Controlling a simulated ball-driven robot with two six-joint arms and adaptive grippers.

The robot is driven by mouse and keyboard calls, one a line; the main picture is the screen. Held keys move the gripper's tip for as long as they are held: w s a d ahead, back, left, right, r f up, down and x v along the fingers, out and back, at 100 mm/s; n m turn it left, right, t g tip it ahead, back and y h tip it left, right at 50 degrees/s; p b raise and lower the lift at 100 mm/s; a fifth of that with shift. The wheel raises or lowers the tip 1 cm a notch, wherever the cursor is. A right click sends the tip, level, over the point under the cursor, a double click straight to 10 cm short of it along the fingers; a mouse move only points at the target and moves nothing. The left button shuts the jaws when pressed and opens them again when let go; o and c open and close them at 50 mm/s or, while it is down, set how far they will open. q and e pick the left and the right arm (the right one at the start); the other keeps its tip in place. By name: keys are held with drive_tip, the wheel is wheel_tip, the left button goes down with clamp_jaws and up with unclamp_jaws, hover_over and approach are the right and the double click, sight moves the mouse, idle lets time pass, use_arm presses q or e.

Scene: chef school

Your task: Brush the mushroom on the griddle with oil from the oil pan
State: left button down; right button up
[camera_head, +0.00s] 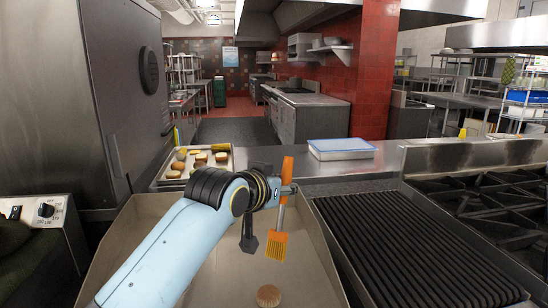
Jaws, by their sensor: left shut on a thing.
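My left gripper (283,190) is shut on the brush (277,243). The brush has an orange handle end above the gripper and orange bristles hanging down, slightly tilted. The bristles are above the griddle (222,275), a flat grey surface with raised metal walls. The mushroom (268,296), small, round and brown, lies on the griddle at the bottom edge of the view, in front of the bristles and apart from them. I cannot clearly identify an oil pan; a shallow white container with a blue top (340,147) stands on the back counter. My right gripper is out of view.
A metal tray (165,184) with several food pieces sits behind the griddle. A ridged black grill (420,245) is at the right, with burner grates (500,205) beyond it. A tall steel cabinet (100,90) closes off the left side.

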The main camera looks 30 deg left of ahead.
use_arm(q)
drive_tip(key=shift+s+a+f+t+p, duration=0.15)
drive_tip(key=shift+s+a+f+p, duration=0.2)
drive_tip(key=shift+s+p, duration=0.15)
drive_tip(key=shift+s+a+f+t+p, duration=0.2)
drive_tip(key=shift+s+a+p, duration=0.1)
drive_tip(key=shift+s+p, duration=0.15)
drive_tip(key=shift+s+f, duration=0.15)
drive_tip(key=shift+f, duration=0.15)
drive_tip(key=shift+f+b, duration=0.35)
drive_tip(key=shift+f, duration=0.1)
drive_tip(key=shift+f+b, duration=0.4)
wheel_tip(320, 180, down, 5)
drive_tip(key=b, duration=0.5)
drive_tip(key=shift+a+r, duration=0.1)
drive_tip(key=shift+r, duration=0.05)
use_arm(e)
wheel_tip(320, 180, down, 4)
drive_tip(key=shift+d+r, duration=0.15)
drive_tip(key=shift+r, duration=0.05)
use_arm(q)
drive_tip(key=shift+r, duration=0.1)
